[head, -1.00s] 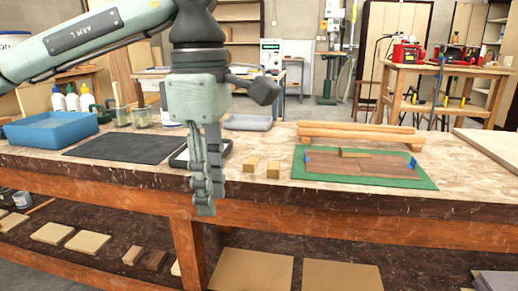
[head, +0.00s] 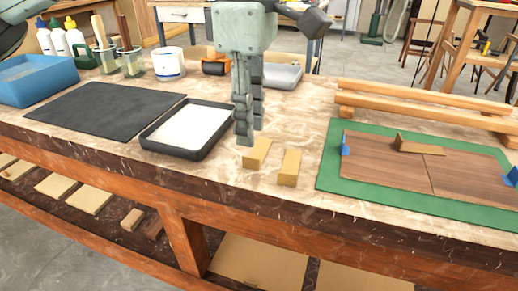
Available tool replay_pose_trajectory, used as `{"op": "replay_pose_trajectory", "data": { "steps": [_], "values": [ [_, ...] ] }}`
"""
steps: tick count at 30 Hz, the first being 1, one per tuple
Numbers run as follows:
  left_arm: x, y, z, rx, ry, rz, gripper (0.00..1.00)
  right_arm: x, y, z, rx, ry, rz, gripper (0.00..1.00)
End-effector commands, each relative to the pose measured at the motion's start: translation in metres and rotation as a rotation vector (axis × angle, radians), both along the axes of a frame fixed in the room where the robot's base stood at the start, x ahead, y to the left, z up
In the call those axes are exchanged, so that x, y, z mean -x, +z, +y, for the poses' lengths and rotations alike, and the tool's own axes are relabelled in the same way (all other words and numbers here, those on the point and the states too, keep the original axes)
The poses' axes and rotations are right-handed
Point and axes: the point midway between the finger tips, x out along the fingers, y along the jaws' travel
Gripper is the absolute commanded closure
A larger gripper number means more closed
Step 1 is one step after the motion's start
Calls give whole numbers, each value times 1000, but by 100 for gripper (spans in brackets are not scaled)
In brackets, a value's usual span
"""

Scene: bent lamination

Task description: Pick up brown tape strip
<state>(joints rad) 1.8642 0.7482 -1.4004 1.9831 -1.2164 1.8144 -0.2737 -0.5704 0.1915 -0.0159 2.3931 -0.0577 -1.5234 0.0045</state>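The brown tape strip (head: 420,146) appears as a tan strip with one raised end, lying over the seam of the dark wood panels (head: 385,165) on the green mat (head: 335,187). My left gripper (head: 250,133) points down to the left of the mat, between the black tray and two tan blocks, apart from the strip. Its two fingers overlap nearly edge-on, so their opening is unclear. I see nothing held between them. My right gripper is out of view.
Two tan blocks (head: 257,153) (head: 289,167) stand near the fingertips. Blue tape pieces (head: 345,146) (head: 512,176) sit at the panel ends. Wooden bars (head: 430,97) lie behind the mat. A black tray (head: 150,144), dark mat (head: 100,108) and blue bin (head: 38,80) are left.

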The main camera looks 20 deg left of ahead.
Motion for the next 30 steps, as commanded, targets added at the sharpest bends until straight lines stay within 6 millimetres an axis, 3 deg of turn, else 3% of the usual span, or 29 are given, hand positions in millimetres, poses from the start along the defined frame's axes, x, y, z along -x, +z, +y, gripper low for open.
{"op": "replay_pose_trajectory", "data": {
  "steps": [9,19,25,30],
  "values": [
    [3,-45,1,-1,1,3,73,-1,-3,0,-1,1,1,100],
    [2,-53,1,0,1,0,73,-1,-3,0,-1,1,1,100],
    [2,-53,0,0,1,0,98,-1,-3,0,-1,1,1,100],
    [2,-53,0,0,1,0,100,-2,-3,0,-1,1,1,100]
  ]
}}
